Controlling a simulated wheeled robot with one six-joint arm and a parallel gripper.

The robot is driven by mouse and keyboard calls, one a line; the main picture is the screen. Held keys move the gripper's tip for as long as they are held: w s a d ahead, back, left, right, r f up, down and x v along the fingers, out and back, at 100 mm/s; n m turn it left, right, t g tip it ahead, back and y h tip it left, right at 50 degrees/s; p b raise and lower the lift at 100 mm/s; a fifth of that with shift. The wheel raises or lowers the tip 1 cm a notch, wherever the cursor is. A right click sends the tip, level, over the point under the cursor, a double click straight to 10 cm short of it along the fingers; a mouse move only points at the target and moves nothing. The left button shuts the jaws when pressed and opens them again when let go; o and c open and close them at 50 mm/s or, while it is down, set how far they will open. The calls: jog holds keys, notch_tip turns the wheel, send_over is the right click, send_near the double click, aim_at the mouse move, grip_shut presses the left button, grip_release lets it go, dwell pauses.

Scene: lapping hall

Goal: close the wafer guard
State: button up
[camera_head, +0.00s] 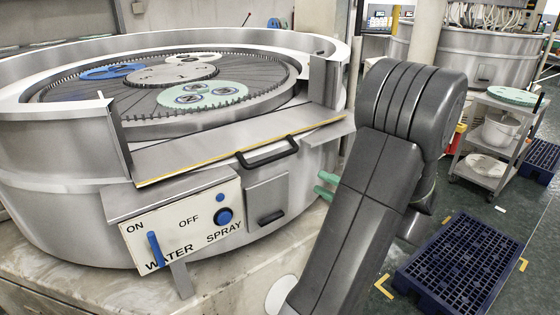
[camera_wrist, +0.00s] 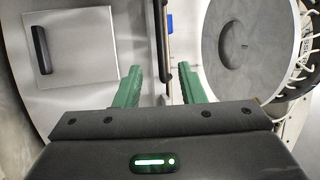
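The wafer guard (camera_head: 205,150) is a metal panel with a yellow-edged front and a black bar handle (camera_head: 268,152). In the head view it lies lowered across the opening in the machine's round wall, leaving the lapping plate exposed. My gripper (camera_head: 325,185) is right of and below the handle, apart from it, partly hidden behind my arm. In the wrist view, my gripper's green fingers (camera_wrist: 160,88) are spread and empty. The guard's handle (camera_wrist: 159,45) appears upright ahead, between the finger lines.
Below the guard are a small door (camera_head: 267,195) with a black pull and a water/spray control panel (camera_head: 180,225) with a blue lever. Carriers lie on the plate (camera_head: 90,95). Right are a trolley (camera_head: 490,135) and a blue pallet (camera_head: 458,262) on the floor.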

aim_at(274, 160)
jog(key=p+x, duration=0.2)
jog(key=x, duration=1.1)
jog(key=shift+a, duration=0.35)
grip_shut()
